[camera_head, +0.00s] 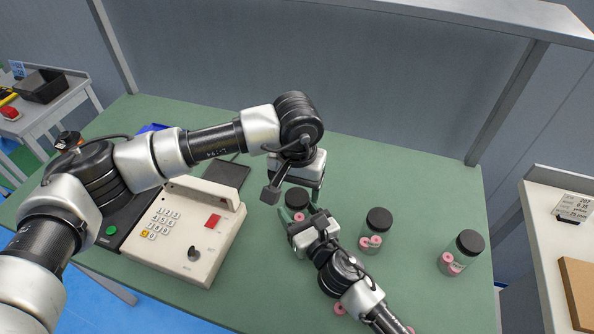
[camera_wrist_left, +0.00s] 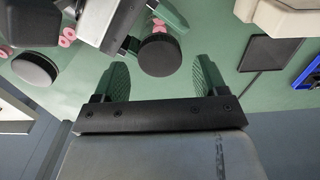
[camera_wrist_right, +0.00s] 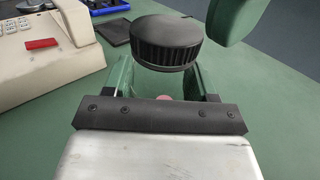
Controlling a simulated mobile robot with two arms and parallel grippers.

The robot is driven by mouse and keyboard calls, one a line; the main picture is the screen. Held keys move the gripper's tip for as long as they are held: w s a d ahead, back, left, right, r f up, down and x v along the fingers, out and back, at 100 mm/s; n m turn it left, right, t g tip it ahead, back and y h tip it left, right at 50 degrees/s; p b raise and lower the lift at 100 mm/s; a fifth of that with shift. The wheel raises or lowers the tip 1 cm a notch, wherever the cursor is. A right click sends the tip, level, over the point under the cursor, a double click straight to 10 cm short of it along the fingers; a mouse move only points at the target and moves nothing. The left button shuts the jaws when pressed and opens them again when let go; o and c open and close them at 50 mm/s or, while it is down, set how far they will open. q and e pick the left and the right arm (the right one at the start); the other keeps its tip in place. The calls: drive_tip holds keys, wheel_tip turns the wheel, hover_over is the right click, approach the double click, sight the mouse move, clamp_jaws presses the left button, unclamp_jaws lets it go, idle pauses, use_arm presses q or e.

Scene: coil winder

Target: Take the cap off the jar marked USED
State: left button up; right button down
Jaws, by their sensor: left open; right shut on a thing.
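A glass jar with a black ribbed cap (camera_head: 297,198) stands near the middle of the green table. My right gripper (camera_wrist_right: 160,85) is shut on the jar's body, below the cap (camera_wrist_right: 166,45). Something pink shows inside the jar in the right wrist view. My left gripper (camera_wrist_left: 160,80) is open, with the cap just beyond its fingertips in the left wrist view and one finger beside it in the right wrist view. Two more black-capped jars with pink spools, one nearer (camera_head: 375,232) and one farther right (camera_head: 460,254), stand apart. I cannot read any USED label.
A beige keypad machine (camera_head: 190,228) with a red button stands left of the jar. A dark flat pad (camera_head: 228,173) lies behind it. Loose pink spools (camera_head: 340,308) lie near the front, by my right arm. The table is clear between the two right jars and the back edge.

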sight(297, 198)
use_arm(q)
drive_tip(key=shift+f, duration=1.1)
